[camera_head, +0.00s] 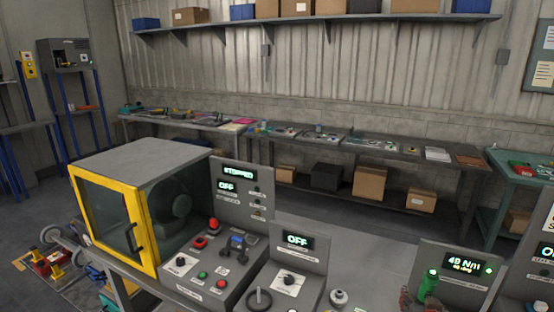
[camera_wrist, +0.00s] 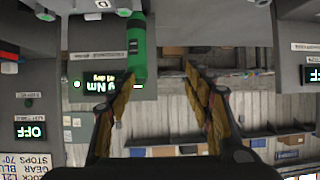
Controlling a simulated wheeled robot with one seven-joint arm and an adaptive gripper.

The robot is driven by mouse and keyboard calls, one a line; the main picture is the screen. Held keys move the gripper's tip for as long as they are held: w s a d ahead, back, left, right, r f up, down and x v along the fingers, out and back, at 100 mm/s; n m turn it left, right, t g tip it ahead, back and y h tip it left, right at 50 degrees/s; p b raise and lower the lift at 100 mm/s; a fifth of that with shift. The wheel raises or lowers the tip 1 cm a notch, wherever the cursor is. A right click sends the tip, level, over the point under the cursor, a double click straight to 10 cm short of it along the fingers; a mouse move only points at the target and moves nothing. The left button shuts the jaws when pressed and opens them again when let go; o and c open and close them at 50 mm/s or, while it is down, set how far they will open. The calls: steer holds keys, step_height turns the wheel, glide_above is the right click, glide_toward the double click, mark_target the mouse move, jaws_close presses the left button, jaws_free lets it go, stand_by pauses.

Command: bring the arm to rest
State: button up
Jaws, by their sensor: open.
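My gripper (camera_wrist: 160,76) shows in the wrist view with its two yellow-brown fingers apart and nothing between them. The wrist picture is upside down. A green cylinder (camera_wrist: 137,50) stands close to the tip of the left finger; I cannot tell whether they touch. In the head view the green cylinder (camera_head: 428,285) is at the lower right, in front of a display reading 48 Nm (camera_head: 462,264). My arm is not clearly seen in the head view.
A yellow-framed machine enclosure (camera_head: 138,220) reads STOPPED. An OFF panel (camera_head: 297,242) with knobs stands beside it. A long bench (camera_head: 410,153) with parts runs along the back wall, boxes below. A shelf (camera_head: 330,17) hangs above. A green table (camera_head: 505,172) is at the right.

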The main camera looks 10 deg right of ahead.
steer(key=s+a+r+n+g+y, duration=0.1)
steer(key=s+a+r+n+y, duration=0.1)
steer(key=a+r, duration=0.5)
steer(key=s+a+r+n+g+y, duration=0.3)
steer(key=s+a+g, duration=0.1)
steer(key=s+a, duration=1.5)
steer(key=shift+a+r+n+y, duration=0.2)
steer(key=shift+n+y, duration=0.1)
steer(key=shift+y, duration=0.1)
steer(key=shift+s, duration=0.1)
